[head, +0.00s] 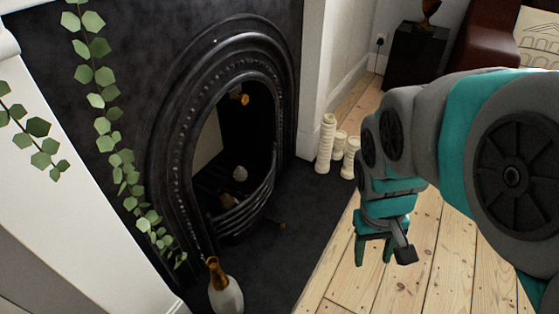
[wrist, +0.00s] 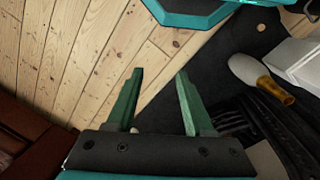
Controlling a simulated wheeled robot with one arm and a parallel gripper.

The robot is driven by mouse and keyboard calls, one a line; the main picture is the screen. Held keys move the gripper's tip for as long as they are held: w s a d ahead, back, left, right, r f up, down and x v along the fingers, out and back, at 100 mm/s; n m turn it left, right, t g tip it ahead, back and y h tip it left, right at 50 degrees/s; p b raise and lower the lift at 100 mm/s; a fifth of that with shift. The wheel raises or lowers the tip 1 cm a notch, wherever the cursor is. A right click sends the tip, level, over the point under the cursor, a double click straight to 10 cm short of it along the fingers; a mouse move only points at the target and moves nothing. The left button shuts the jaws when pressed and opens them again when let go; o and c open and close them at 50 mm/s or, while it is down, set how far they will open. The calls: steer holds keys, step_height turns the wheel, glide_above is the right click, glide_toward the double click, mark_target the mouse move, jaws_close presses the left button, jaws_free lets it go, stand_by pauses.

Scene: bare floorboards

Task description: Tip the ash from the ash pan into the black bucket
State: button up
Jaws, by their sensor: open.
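My gripper (head: 374,250) is open and empty, held over the floorboards to the right of the fireplace. In the wrist view its two green fingers (wrist: 160,74) stand apart with nothing between them. I cannot make out the ash pan or the black bucket in either view. The black fireplace (head: 172,150) has a barred grate (head: 245,212) low in its arched opening. A pale lump (head: 240,173) lies in the grate; I cannot tell whether any ash is there.
A white vase with a gold neck (head: 226,291) stands at the hearth's near side. Pale candles (head: 326,145) stand at its far right corner. Bare floorboards (head: 440,250) are clear. A black side table (head: 413,58) stands behind.

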steer(key=w+d+f+n+t+h+b, duration=0.1)
steer(key=w+d+f+t, duration=0.2)
steer(key=w, duration=0.6)
steer(key=w+d+f+h+b, duration=0.25)
steer(key=w+d, duration=0.25)
steer(key=w, duration=0.5)
steer(key=w+f+n+t+y+b, duration=0.1)
steer(key=w+f+n+t, duration=0.1)
steer(key=w+f, duration=0.45)
steer(key=w+f+n+t+y+b, duration=0.1)
steer(key=w+f+n+t, duration=0.15)
steer(key=w, duration=0.65)
steer(key=n+g+y+b, duration=0.2)
steer(key=n+y+b, duration=0.3)
steer(key=y, duration=0.6)
glide_toward(274, 221)
steer(key=x, duration=0.3)
steer(key=shift+a+n+h+p, duration=0.1)
steer(key=shift+n+h+p, duration=0.15)
steer(key=shift+n+p, duration=0.25)
steer(key=shift+b+x, duration=0.7)
steer(key=shift+x, duration=3.2)
steer(key=shift+w+r, duration=0.1)
